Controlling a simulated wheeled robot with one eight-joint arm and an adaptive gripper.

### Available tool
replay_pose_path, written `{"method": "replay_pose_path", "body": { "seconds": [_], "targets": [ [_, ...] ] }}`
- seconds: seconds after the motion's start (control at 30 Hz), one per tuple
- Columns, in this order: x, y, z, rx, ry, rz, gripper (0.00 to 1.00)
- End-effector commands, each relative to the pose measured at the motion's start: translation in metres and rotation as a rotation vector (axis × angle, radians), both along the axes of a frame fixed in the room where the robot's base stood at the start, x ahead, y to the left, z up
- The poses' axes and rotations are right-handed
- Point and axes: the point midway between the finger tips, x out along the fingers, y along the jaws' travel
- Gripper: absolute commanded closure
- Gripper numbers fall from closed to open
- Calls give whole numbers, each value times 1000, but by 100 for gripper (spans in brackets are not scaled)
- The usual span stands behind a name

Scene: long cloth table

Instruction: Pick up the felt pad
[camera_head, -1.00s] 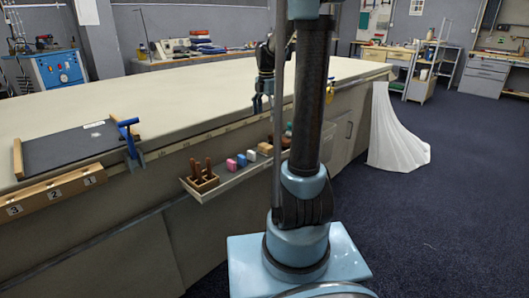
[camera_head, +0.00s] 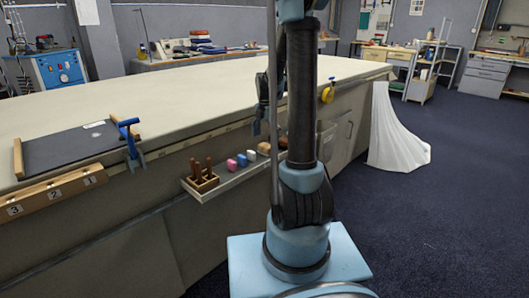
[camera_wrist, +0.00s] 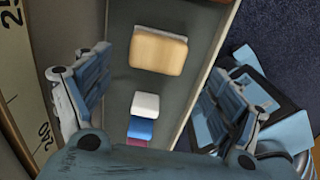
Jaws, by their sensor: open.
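A tan, soft-edged block (camera_wrist: 158,50), which looks like the felt pad, lies on a narrow grey tray (camera_wrist: 180,95) in the wrist view. It also shows beside the arm in the head view (camera_head: 264,148). My gripper (camera_wrist: 155,95) is open and empty above the tray, one finger towards each long side. The tan block is ahead of the fingertips in the picture, apart from them. A white block (camera_wrist: 145,104) lies nearly between the fingers. In the head view my gripper is partly hidden by my arm.
Blue (camera_wrist: 140,128) and pink (camera_head: 231,164) blocks and a wooden tool holder (camera_head: 203,177) share the tray. A brown item at the tray's far end is mostly hidden. The cloth table (camera_head: 190,95) rises beside the tray. A yellow item (camera_head: 328,91) hangs on its side.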

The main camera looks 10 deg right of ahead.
Motion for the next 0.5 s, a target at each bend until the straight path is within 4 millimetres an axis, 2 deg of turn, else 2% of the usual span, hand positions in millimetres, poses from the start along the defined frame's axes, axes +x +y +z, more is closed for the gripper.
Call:
{"method": "replay_pose_path", "body": {
  "seconds": [0.27, 0.5],
  "targets": [
    [1, 0, -15, 0, 0, 0, 14],
    [7, -3, -41, 0, 0, 0, 14]
  ]
}}
